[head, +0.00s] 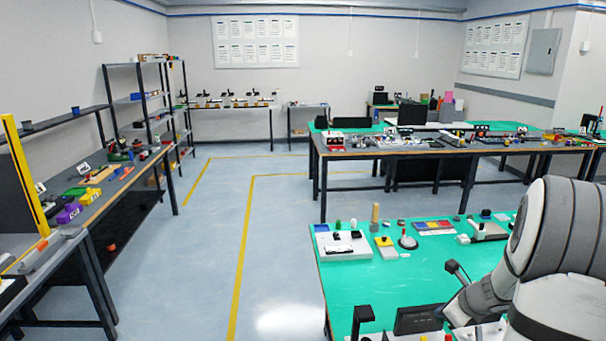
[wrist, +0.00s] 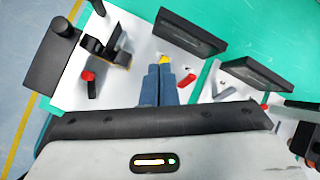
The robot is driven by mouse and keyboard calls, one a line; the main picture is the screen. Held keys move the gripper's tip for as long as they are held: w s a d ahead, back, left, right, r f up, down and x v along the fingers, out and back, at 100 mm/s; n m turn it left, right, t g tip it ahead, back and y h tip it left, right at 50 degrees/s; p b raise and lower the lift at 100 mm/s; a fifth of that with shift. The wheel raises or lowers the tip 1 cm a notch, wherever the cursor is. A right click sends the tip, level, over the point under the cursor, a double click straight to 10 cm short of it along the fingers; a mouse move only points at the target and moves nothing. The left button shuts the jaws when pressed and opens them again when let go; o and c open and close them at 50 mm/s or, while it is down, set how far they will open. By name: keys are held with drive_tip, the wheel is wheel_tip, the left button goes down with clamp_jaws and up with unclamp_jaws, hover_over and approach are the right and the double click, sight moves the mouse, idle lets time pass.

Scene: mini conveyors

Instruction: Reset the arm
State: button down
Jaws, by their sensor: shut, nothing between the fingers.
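My gripper (wrist: 158,84) shows in the wrist view with its two blue-grey fingers together and nothing between them. It points over a white board (wrist: 135,30) on a green-topped table. A small yellow piece (wrist: 164,59) shows just beyond the fingertips; I cannot tell whether they touch it. In the head view my arm (head: 560,235) reaches over the right side of the green table (head: 350,285). The gripper itself is not clear in the head view.
Near the wrist are a dark panel (wrist: 190,33), a second dark panel (wrist: 257,73), a black bracket (wrist: 103,47) and a red knob (wrist: 88,75). The head view shows a white device (head: 343,245) on the table and open floor (head: 185,285) to the left.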

drive_tip(key=s+a+r+n+g+y+b, duration=0.1)
drive_tip(key=s+a+r+n, duration=0.3)
drive_tip(key=a+n, duration=0.4)
drive_tip(key=s+a+r+n+g, duration=0.1)
drive_tip(key=s+a+r+n, duration=0.25)
drive_tip(key=a+n, duration=0.4)
drive_tip(key=s+a+r+n+h+b, duration=0.1)
drive_tip(key=s+a+n, duration=0.3)
drive_tip(key=s+n, duration=0.3)
drive_tip(key=s+a+r+n+g+h+b, duration=0.1)
drive_tip(key=s+a+r+n, duration=0.1)
drive_tip(key=s+n, duration=0.4)
drive_tip(key=shift+s+a+n+g+h, duration=0.3)
drive_tip(key=shift+s+a+n+h, duration=0.1)
drive_tip(key=shift+s+a, duration=0.65)
drive_tip(key=shift+d, duration=0.15)
